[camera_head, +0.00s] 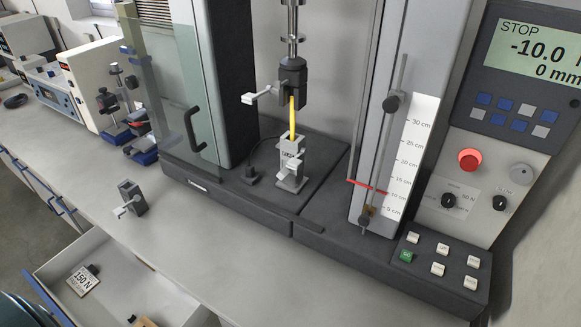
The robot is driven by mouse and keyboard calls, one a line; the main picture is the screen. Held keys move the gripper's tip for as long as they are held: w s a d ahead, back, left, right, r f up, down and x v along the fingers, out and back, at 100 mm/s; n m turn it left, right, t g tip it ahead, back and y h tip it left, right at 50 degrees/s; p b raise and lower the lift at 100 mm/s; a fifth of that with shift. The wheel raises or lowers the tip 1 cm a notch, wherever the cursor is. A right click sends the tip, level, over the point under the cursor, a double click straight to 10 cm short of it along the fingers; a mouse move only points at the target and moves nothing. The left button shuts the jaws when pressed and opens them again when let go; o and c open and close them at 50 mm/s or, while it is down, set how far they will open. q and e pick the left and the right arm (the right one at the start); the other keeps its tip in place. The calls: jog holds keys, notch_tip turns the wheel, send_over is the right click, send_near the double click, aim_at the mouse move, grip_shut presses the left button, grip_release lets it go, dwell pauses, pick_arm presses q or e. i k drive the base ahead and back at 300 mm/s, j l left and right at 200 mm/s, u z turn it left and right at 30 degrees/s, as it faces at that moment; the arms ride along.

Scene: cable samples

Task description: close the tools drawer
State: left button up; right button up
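An open drawer (107,262) juts out from under the bench at the lower left. Its inside is pale, and a blue strip runs along its front edge at the left. I cannot read a label on it, so I cannot tell if it is the tools drawer. In it lie a part with a white tag (83,281) reading 150 N and small dark items at the bottom edge. The lower part of the drawer is cut off by the frame. Neither of my grippers is in view.
The bench top (180,232) is mostly clear above the drawer. A small loose clamp (131,198) stands on it. A tensile tester (300,190) holds a yellow sample (292,118). Its glass door (180,85) stands at the left. More closed drawers (62,205) line the bench front.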

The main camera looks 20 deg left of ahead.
aim_at(128, 290)
jog(key=k, duration=0.55)
jog(key=u, duration=2.25)
